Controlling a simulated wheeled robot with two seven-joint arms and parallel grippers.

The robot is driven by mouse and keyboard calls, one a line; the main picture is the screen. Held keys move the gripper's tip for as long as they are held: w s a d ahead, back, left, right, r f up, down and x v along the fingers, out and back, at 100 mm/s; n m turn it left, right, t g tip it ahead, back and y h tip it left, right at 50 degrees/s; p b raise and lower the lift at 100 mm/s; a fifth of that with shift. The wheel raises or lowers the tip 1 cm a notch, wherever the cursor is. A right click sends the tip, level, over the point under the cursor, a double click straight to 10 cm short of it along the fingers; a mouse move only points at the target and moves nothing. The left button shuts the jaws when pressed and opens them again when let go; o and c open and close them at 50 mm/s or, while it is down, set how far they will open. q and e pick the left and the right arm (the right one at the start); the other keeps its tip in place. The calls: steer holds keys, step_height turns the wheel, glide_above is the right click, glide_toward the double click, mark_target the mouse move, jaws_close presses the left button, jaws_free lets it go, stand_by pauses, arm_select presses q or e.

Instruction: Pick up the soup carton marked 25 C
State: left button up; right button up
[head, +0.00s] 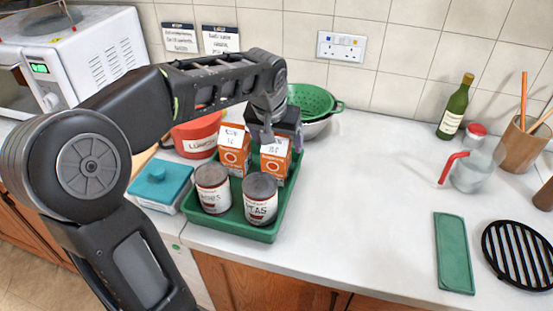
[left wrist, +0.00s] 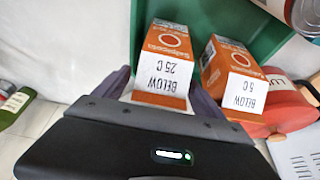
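The soup carton marked 25 C (left wrist: 170,45) is orange with a white label reading "BELOW 25 C". It stands in the green tray (head: 240,234), the right-hand one of two orange cartons in the head view (head: 273,166). The other carton (head: 235,157) stands beside it and reads "BELOW 5 C" in the left wrist view (left wrist: 228,62). My left gripper (head: 268,134) is over the 25 C carton, pointing down. In the left wrist view its fingers stand apart, one on each side of the carton's top. Firm contact does not show. My right gripper is out of view.
Two tins (head: 213,190) (head: 260,200) stand at the tray's front. A red lunch tub (head: 195,137) and a teal box (head: 160,182) are left of it. A green colander (head: 310,100) is behind. The counter to the right is clear up to a green slab (head: 454,253).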

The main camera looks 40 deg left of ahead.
arm_select(q)
jaws_close()
stand_by(0.7)
steer(key=shift+r, duration=0.1)
